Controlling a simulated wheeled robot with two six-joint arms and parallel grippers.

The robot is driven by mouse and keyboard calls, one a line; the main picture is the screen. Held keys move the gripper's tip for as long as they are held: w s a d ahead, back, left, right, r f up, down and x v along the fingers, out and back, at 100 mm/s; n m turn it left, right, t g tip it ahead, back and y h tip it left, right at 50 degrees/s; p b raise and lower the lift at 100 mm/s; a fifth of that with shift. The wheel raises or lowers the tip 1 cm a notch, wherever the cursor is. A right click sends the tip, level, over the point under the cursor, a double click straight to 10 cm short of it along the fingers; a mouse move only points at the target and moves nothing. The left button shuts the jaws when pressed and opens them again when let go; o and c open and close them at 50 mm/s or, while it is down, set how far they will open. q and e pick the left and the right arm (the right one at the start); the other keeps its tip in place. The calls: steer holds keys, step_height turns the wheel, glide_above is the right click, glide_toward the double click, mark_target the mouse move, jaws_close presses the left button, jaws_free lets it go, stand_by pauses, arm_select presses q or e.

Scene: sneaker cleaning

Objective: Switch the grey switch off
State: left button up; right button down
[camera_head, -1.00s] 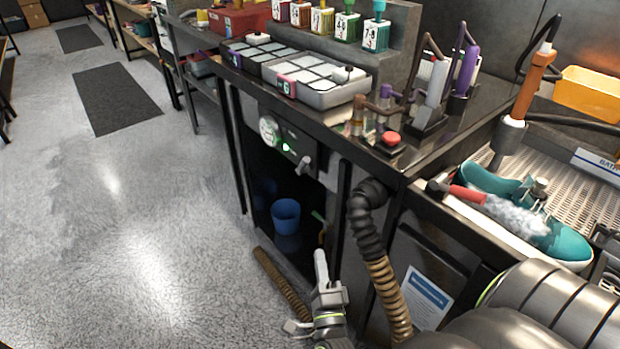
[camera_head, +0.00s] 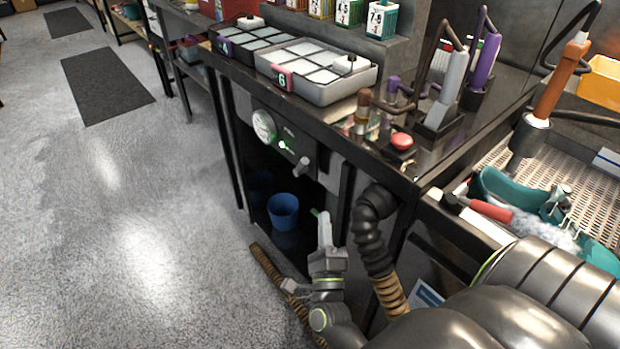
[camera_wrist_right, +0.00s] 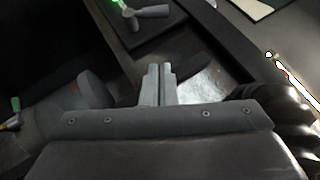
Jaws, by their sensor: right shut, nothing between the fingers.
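The grey switch (camera_head: 302,167) is a short lever on a dark panel under the bench's front edge, right of a round gauge (camera_head: 264,126) and a lit green light (camera_head: 283,147). The switch also shows at the top of the right wrist view (camera_wrist_right: 150,12). My right gripper (camera_head: 325,220) is shut and empty. It points up, below and slightly right of the switch, and is apart from it. Its closed fingers show in the right wrist view (camera_wrist_right: 157,72). My left gripper is not in view.
A ribbed black hose (camera_head: 372,225) hangs close to the right of my right gripper. A blue bucket (camera_head: 283,212) stands in the open space under the panel. A red button (camera_head: 402,141) sits on the bench top.

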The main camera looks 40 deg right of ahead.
mark_target(304, 164)
arm_select(q)
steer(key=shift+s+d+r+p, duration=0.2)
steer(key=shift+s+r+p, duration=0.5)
steer(key=shift+p, duration=0.7)
arm_select(e)
steer(key=w+d+r, duration=0.2)
steer(key=w+r, duration=0.3)
steer(key=w, duration=0.4)
steer(key=shift+d, duration=0.35)
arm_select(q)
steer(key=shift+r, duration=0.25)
arm_select(e)
steer(key=shift+w, duration=0.1)
